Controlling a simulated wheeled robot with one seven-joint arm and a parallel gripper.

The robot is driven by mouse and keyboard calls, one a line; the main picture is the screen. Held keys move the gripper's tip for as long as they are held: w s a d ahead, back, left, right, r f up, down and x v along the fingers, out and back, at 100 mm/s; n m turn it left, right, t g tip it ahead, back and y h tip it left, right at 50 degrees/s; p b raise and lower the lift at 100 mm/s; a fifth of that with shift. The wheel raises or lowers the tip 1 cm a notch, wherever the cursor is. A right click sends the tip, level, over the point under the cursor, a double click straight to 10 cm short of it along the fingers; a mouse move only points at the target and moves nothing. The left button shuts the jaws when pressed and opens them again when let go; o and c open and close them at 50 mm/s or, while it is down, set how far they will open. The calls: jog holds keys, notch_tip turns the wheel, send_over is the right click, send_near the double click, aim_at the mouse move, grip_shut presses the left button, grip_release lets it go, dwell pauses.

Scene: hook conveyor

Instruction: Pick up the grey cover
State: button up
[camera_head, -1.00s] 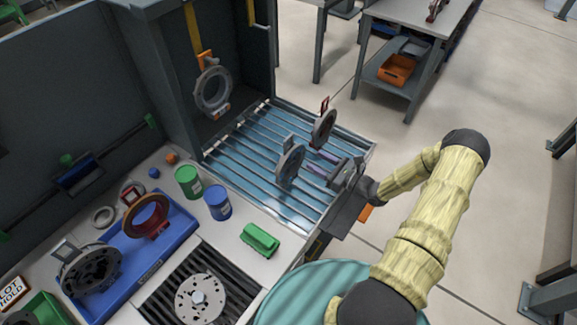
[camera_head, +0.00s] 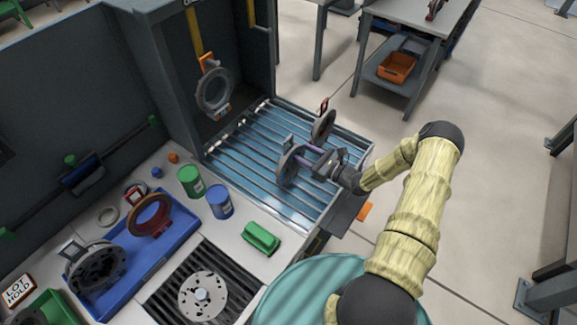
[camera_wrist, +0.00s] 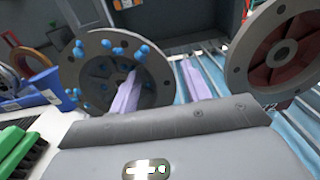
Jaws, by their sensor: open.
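Two upright grey round covers stand on the slatted rack. The nearer cover (camera_head: 290,165) has a square tab on top; in the wrist view its face (camera_wrist: 100,72) is spotted with blue drops. The farther cover (camera_head: 324,126) has a red-framed tab; in the wrist view it (camera_wrist: 248,62) shows a reddish inside at the right. My gripper (camera_head: 308,155) is open and empty just right of the nearer cover. In the wrist view, its purple fingers (camera_wrist: 158,72) point forward, the left one overlapping the drop-spotted face. I cannot tell whether they touch.
The rack (camera_head: 240,165) has blue beneath its slats. Another ring-shaped part (camera_head: 214,88) hangs from an orange hook in the dark booth. Green (camera_head: 190,181) and blue (camera_head: 219,201) cans, a green brush (camera_head: 261,238) and a blue tray (camera_head: 160,262) with parts occupy the bench.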

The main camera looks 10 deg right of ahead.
grip_shut()
jog(key=shift+r, duration=0.2)
notch_tip(320, 180, up, 10)
jog(key=b, duration=0.2)
jog(key=shift+f, duration=0.15)
dwell(0.7)
